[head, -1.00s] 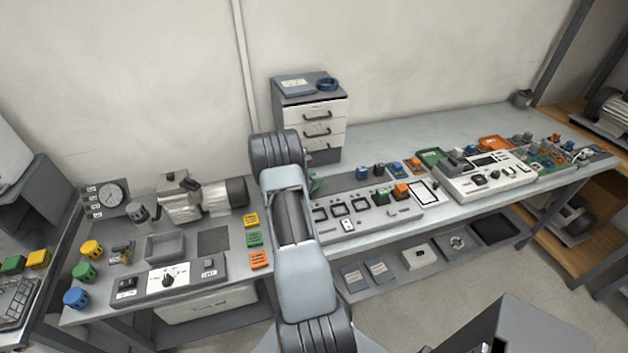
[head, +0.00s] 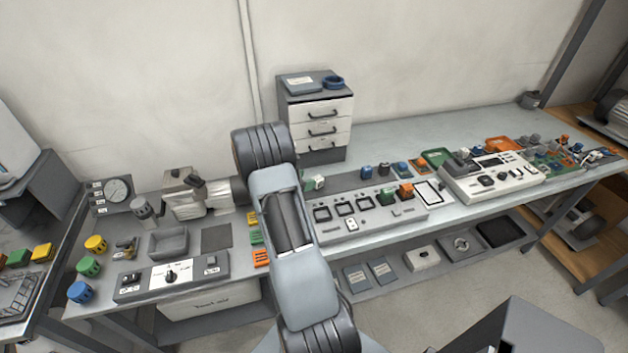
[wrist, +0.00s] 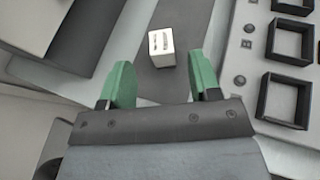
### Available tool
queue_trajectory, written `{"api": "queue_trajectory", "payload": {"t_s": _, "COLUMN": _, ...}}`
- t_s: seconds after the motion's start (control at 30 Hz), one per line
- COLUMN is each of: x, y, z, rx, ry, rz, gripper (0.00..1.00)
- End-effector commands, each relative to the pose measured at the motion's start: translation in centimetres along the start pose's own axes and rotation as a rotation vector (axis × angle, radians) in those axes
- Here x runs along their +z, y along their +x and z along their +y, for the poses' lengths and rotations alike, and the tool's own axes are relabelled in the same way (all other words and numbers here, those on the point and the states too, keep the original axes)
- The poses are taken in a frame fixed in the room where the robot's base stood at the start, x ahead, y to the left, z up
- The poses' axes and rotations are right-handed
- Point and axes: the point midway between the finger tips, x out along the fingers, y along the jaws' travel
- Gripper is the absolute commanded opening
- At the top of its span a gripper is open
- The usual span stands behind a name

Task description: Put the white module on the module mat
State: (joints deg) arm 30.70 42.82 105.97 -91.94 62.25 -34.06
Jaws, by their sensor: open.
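The white module (wrist: 161,46) is a small white block with dark marks on top. It stands on a dark grey strip, just beyond my gripper (wrist: 163,78) and between the lines of its fingers. My gripper has green fingertips, is open and empty, and does not touch the module. In the head view the white module (head: 319,182) shows just right of my arm, which hides most of the gripper. A flat pale rectangle with a dark border (head: 430,193) lies farther right on the bench; I cannot tell whether it is the module mat. A dark grey square mat (head: 216,238) lies at left.
A panel with square black frames (wrist: 283,98) is right of the gripper. Blue, green and orange modules (head: 404,190) stand farther along the bench. A drawer cabinet (head: 318,115) stands behind, and a white console (head: 490,178) is at right.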

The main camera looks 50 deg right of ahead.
Motion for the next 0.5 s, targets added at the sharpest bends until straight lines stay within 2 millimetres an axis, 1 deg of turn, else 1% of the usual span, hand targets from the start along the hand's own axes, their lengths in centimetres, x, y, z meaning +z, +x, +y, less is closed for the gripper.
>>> {"api": "queue_trajectory", "payload": {"t_s": 0.03, "x": -0.1, "y": -1.0, "z": 0.1, "rx": 0.005, "ry": 0.001, "rz": 0.000, "gripper": 0.57}}
{"api": "queue_trajectory", "payload": {"t_s": 0.2, "x": 0.0, "y": -3.3, "z": 0.1, "rx": 0.003, "ry": 0.000, "rz": 0.000, "gripper": 0.57}}
{"api": "queue_trajectory", "payload": {"t_s": 0.3, "x": 0.0, "y": -4.2, "z": 0.0, "rx": 0.002, "ry": 0.001, "rz": 0.000, "gripper": 0.57}}
{"api": "queue_trajectory", "payload": {"t_s": 0.5, "x": 0.1, "y": -5.0, "z": 0.0, "rx": 0.000, "ry": 0.002, "rz": 0.001, "gripper": 0.57}}
